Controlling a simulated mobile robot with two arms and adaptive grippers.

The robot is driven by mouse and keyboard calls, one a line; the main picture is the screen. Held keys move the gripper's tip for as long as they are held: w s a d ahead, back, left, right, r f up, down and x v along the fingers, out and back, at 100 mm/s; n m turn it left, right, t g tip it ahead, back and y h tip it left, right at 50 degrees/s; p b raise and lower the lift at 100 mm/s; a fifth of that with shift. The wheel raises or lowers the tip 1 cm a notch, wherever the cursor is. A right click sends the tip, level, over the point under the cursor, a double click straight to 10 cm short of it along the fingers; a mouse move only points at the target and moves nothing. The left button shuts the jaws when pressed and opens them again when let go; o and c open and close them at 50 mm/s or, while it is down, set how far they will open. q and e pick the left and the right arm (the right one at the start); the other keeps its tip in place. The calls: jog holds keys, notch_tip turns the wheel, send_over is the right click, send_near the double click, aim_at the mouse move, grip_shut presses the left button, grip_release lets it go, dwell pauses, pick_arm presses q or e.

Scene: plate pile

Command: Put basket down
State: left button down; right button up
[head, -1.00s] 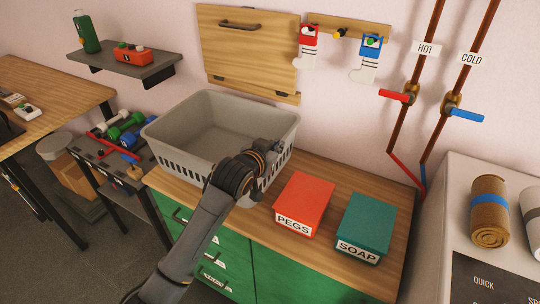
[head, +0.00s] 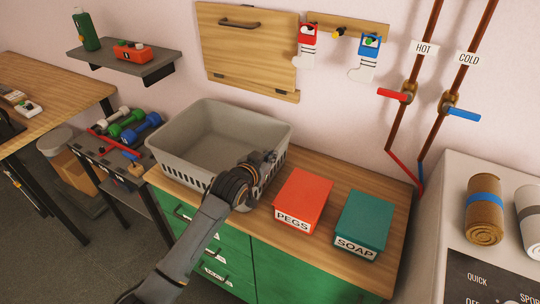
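The grey plastic basket (head: 184,158) is upright and empty at the left end of the wooden counter (head: 385,211). It is low over the counter top; I cannot tell whether its base touches. My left gripper (head: 267,158) is at the basket's right front rim, and the basket moves with it, so it appears shut on that rim. Its fingers are small and partly hidden by my wrist. My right gripper is not in view.
A red PEGS box (head: 303,195) and a teal SOAP box (head: 365,220) stand on the counter right of the basket. Dumbbells (head: 127,124) lie on a rack at the left. A wooden fold-up panel (head: 250,60) is on the wall behind.

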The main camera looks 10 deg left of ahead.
pick_arm(q)
jog(key=c, duration=1.5)
grip_release()
jog(key=shift+r, duration=0.1)
jog(key=shift+s+a, duration=0.1)
jog(key=shift+s, duration=0.1)
jog(key=b+v, duration=0.1)
jog(key=v, duration=1)
jog(key=shift+s+a+r, duration=0.1)
jog(key=shift+s+r, duration=0.05)
jog(key=shift+s, duration=0.1)
